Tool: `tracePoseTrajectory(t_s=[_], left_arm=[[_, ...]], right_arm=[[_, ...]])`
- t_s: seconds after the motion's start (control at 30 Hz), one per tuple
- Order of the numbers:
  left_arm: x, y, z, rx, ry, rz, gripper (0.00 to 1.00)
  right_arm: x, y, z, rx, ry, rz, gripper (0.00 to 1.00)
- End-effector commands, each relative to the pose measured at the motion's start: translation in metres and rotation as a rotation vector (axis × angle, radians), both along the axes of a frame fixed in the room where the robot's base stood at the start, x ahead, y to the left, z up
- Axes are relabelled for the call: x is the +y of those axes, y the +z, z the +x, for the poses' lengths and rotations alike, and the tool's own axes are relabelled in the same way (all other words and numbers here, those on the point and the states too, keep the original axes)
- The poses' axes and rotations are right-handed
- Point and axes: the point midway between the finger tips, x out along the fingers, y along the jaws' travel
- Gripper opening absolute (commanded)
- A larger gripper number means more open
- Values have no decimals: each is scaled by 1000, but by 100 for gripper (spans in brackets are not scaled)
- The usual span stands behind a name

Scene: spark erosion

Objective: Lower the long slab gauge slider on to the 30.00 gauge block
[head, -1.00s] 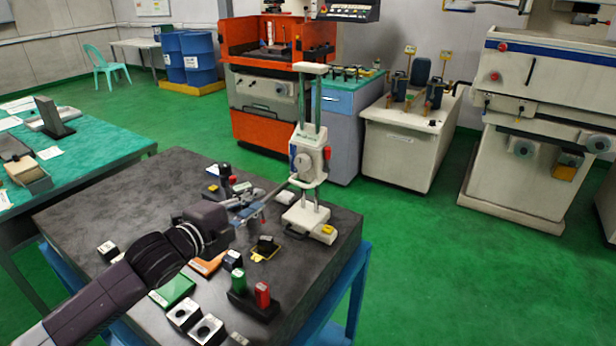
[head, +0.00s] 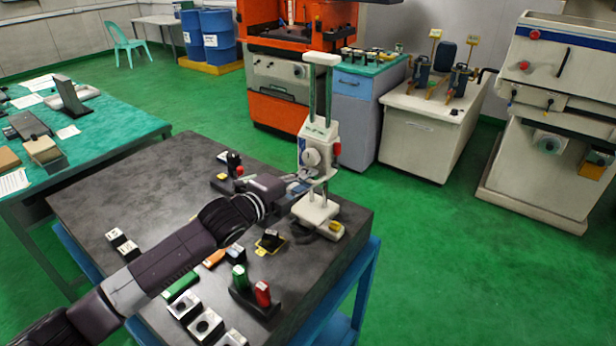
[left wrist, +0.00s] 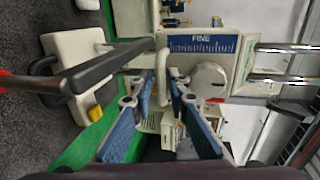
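The slab gauge stands on the dark stone table, with a white base (head: 316,210), two upright columns and a white slider (head: 319,150) partway up them. My left gripper (head: 302,184) is at the slider's lower left side. In the left wrist view its two blue-padded fingers (left wrist: 161,82) are apart, on either side of a pale loop-shaped handle (left wrist: 164,92) on the slider (left wrist: 205,65); a clear grip does not show. A long dark bar (left wrist: 108,63) reaches from the slider over the base (left wrist: 72,62). I cannot pick out the 30.00 gauge block by its marking. My right gripper is out of view.
A black block on a yellow-edged plate (head: 270,242), a stand with green and red pieces (head: 254,297), several pale blocks (head: 208,325) and a red-knobbed device (head: 236,168) share the table.

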Motion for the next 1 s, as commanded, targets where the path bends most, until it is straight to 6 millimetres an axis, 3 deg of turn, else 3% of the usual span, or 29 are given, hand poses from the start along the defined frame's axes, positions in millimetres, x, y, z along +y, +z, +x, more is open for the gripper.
tracePoseTrajectory(t_s=[0.13,0.37,0.53,0.77,0.87,1.0], left_arm=[[-3,-1,4,-1,0,-1,15],[-4,-1,5,-1,0,-1,15],[-3,-1,5,0,0,0,0],[-3,-3,4,0,0,0,0],[-3,-12,4,1,1,2,0],[-3,-39,4,5,1,4,0]], right_arm=[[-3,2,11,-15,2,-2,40],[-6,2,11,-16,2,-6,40],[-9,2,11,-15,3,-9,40],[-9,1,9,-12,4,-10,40],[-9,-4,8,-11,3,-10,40],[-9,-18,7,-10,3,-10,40]])
